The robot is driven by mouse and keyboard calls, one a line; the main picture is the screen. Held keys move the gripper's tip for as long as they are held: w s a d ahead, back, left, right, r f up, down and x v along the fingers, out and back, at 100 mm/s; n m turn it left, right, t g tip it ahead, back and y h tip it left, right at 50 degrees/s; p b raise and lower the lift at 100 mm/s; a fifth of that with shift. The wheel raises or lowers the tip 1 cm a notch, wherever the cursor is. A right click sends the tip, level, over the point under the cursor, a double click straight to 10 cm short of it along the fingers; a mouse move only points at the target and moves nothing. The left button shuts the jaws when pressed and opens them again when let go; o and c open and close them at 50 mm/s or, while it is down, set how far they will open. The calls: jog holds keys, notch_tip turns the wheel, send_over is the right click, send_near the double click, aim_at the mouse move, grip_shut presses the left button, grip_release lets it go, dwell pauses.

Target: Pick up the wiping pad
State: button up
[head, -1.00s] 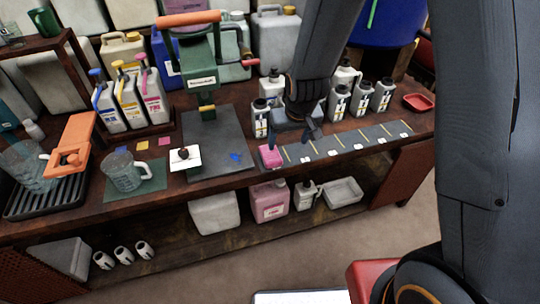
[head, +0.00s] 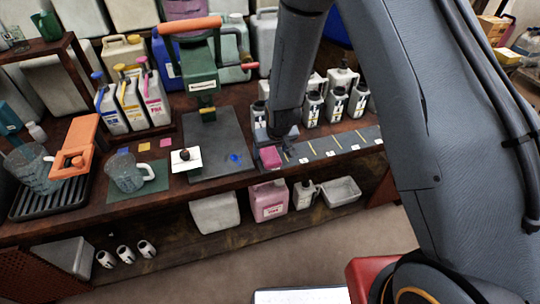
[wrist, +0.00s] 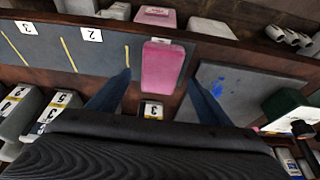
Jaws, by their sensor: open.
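The wiping pad, a pink block (head: 270,157), lies near the front edge of the workbench, at the left end of a grey marked strip. In the wrist view the pink pad (wrist: 162,67) sits between the two dark fingers of my gripper (wrist: 159,78), which are spread apart with gaps on both sides. The pad looks untouched by the fingers, and my gripper holds nothing. In the head view my arm covers most of the gripper (head: 277,145), which is down close behind the pad.
The grey strip (head: 325,147) with numbered marks runs right of the pad. A dark plate (head: 215,150) with a blue spot lies left of it, below a green press (head: 198,75). Several labelled bottles (head: 336,104) stand behind the strip. A pink canister (head: 268,200) is on the lower shelf.

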aim_at(270, 157)
jog(key=shift+x, duration=1)
jog(key=shift+f, duration=0.2)
jog(key=shift+c, duration=0.5)
jog(key=c, duration=1.1)
